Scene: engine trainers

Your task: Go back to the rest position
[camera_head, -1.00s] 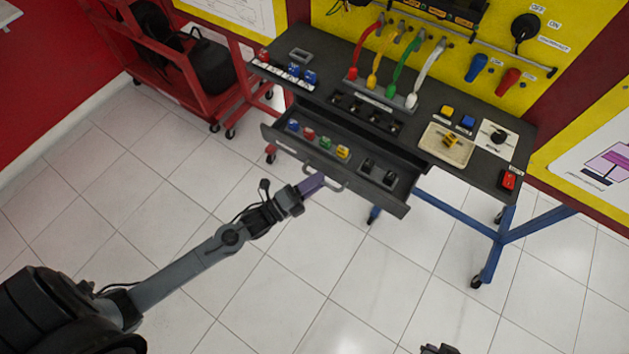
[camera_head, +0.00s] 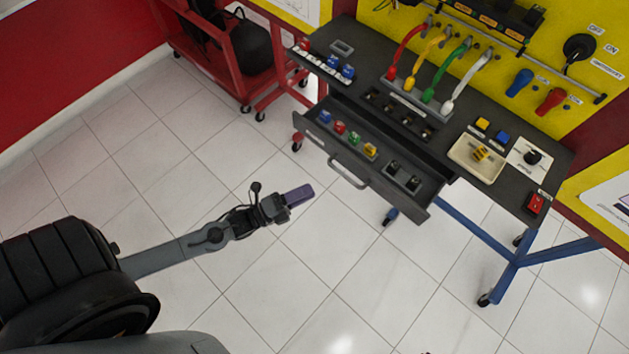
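My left gripper (camera_head: 298,196) is over the bare floor, to the left of and apart from the open drawer. Its purple fingertips point right toward the drawer, and I cannot tell from this angle whether they are open or shut. No object shows at its tips. The open drawer (camera_head: 410,205) of the dark workbench (camera_head: 372,62) holds small blue, red, green and yellow parts and a pair of black parts. My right gripper is not in view.
A red cart (camera_head: 222,62) on casters stands at the upper left. The bench stands on blue legs (camera_head: 480,238) with casters. A cream tray (camera_head: 475,160) with a yellow part sits on the bench top. White tiled floor (camera_head: 345,300) lies clear in front.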

